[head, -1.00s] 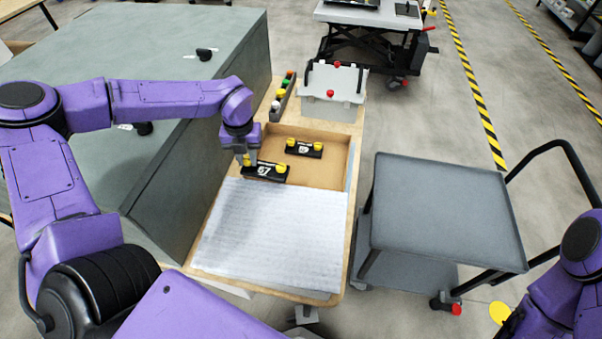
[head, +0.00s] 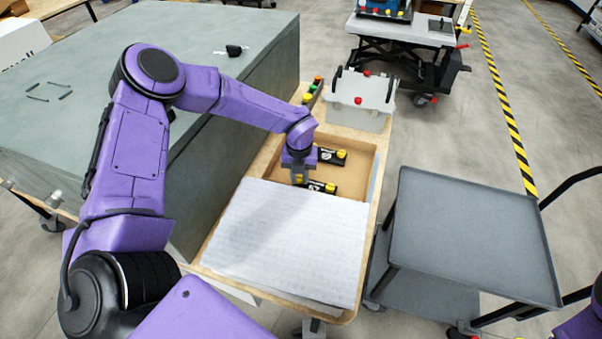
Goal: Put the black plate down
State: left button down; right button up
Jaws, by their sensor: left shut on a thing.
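A black plate (head: 321,187) with yellow knobs sits at the near side of the shallow wooden tray (head: 357,172), by the edge of the white padded sheet. My left gripper (head: 298,180) points down at its left end and is shut on it; the arm and fingers hide that end. I cannot tell whether the plate touches the tray floor. A second, similar black plate (head: 328,156) lies farther back in the tray, partly behind my left wrist. My right gripper is out of view.
The white sheet (head: 290,240) covers the near part of the bench top. A light grey box (head: 360,100) with red knobs stands behind the tray, beside a narrow rack of coloured knobs. A grey cart (head: 470,235) stands at right, its top empty. A large grey-green block stands at left.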

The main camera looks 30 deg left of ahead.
pick_arm(q)
jog(key=shift+f, duration=0.1)
jog(key=shift+f+b, duration=0.15)
jog(key=shift+b, duration=0.15)
jog(key=c, duration=0.9)
grip_release()
jog(key=shift+r+p, duration=0.4)
jog(key=shift+w+r+b, duration=0.1)
jog(key=shift+r+b, duration=0.3)
notch_tip(320, 180, up, 11)
jog(key=shift+f+b, duration=0.1)
jog(key=shift+b, duration=1)
